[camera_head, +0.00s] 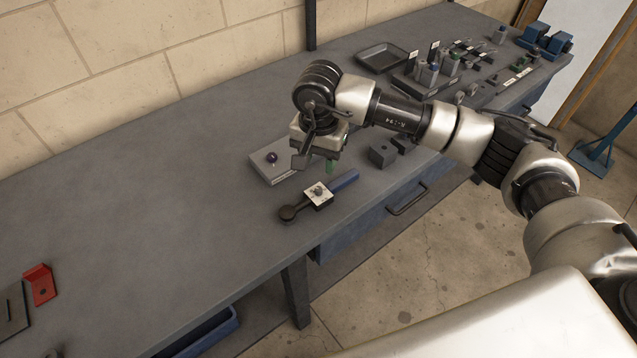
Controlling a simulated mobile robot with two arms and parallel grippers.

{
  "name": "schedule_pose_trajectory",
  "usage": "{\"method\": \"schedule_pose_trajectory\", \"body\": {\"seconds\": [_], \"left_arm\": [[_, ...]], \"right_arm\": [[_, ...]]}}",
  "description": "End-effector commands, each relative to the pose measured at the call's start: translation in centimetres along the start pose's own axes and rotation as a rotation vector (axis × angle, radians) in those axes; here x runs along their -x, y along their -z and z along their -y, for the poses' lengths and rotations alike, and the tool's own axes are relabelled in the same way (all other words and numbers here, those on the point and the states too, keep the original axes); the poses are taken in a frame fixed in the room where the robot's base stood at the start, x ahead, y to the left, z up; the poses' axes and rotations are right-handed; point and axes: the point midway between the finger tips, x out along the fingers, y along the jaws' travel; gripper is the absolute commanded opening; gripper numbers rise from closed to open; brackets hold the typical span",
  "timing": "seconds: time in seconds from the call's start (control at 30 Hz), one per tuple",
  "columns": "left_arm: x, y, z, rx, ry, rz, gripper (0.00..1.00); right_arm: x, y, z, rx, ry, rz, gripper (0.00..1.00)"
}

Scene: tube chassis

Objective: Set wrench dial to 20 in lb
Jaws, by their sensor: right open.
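The wrench (346,181) lies on the grey workbench near its front edge, in the head view. It has a blue handle pointing right and back, and a dark round head (290,212) at the left. A pale square dial plate (316,194) with a small dark knob sits at its middle; its markings are too small to read. My right gripper (316,165) is open and points down, above and just behind the dial plate, apparently not touching it. A small green part shows beside its fingers. My left gripper is out of view.
A grey block with a dark purple knob (271,157) stands behind the wrench. Dark blocks (382,153) stand to its right. A tray (382,57) and racks of small parts (432,80) are farther back right. A red piece (41,286) lies far left. The left bench is mostly clear.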

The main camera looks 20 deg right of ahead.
Motion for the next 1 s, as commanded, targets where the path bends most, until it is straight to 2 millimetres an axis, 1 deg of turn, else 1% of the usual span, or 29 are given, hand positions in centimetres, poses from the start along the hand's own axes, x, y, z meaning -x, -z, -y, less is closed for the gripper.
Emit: {"method": "schedule_pose_trajectory", "body": {"seconds": [0.03,0.2,0.3,0.4,0.5,0.6,0.83,0.87,1.0], "left_arm": [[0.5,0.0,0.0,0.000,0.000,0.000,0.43],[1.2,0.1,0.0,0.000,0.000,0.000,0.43],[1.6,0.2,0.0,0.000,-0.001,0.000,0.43],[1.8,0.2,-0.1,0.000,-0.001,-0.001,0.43],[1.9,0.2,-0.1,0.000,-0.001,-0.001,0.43],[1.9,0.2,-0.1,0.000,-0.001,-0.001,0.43],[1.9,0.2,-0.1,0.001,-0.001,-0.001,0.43],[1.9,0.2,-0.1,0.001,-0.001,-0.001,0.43],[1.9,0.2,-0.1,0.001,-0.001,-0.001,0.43]], "right_arm": [[-0.8,-0.1,-0.1,0.000,-0.004,0.004,0.43],[-4.2,-0.1,0.0,-0.002,-0.002,0.005,0.43],[-5.9,-0.1,0.0,-0.001,-0.002,0.004,0.43],[-7.2,-0.1,0.1,-0.002,0.001,0.005,0.43],[-8.0,-0.2,0.1,0.000,0.001,0.004,0.43],[-8.4,-0.1,0.1,0.000,0.003,0.004,0.43],[-8.5,-0.1,0.1,0.000,0.003,0.003,0.43],[-8.5,-0.1,0.1,0.000,0.003,0.003,0.42],[-8.5,-0.1,0.1,0.000,0.003,0.003,0.20]]}}
